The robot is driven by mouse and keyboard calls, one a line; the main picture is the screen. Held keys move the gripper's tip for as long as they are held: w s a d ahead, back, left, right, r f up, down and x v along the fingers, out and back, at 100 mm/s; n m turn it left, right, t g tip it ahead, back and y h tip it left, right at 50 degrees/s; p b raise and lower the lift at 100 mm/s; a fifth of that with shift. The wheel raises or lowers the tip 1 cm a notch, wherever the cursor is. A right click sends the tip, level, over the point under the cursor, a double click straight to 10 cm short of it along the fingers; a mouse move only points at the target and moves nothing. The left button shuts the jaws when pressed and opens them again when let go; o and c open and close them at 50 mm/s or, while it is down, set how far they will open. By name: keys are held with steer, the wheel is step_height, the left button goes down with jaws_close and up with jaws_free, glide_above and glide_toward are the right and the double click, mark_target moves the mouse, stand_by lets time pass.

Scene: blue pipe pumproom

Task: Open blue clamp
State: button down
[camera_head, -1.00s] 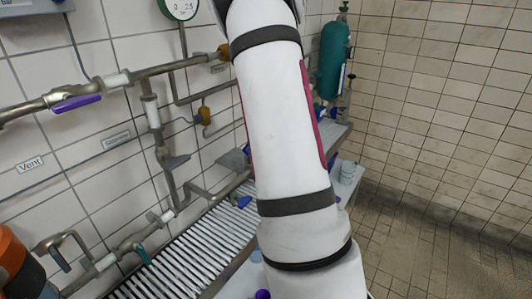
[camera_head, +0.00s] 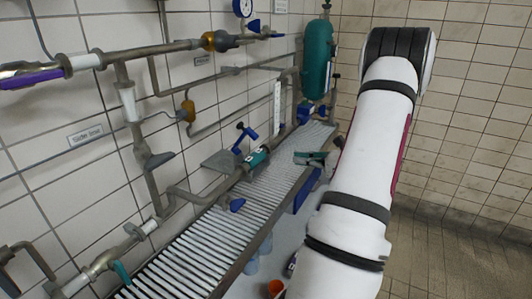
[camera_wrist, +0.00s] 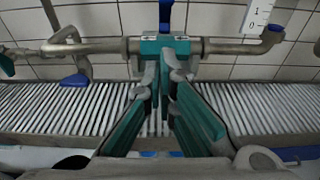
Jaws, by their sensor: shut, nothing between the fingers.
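The blue clamp's lever (camera_head: 244,137) stands up from the pipe along the wall, above a teal body (camera_head: 257,158). In the wrist view the blue lever (camera_wrist: 165,12) is at the top centre, cut off by the frame edge, and the teal body (camera_wrist: 165,45) sits around the grey pipe. My gripper (camera_wrist: 162,85) is shut and empty, in front of the clamp and pointing at its body. I cannot tell whether the fingertips touch it. In the head view my gripper (camera_head: 310,157) shows to the right of the clamp, partly hidden by my arm.
A slatted metal bench (camera_head: 190,255) runs below the pipes. A small blue handle (camera_head: 237,204) hangs nearer along the pipe. A teal gas cylinder (camera_head: 318,58) stands at the back. A purple handle (camera_head: 32,78) is at the left. An orange cup (camera_head: 275,288) is at the bottom.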

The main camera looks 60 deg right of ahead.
steer(key=w+a+p, duration=0.1)
steer(key=w, duration=1.2)
steer(key=shift+r, duration=0.4)
steer(key=shift+r, duration=0.1)
steer(key=shift+w+r+g+p, duration=0.1)
steer(key=shift+r+g+p, duration=0.2)
steer(key=shift+g+p, duration=0.1)
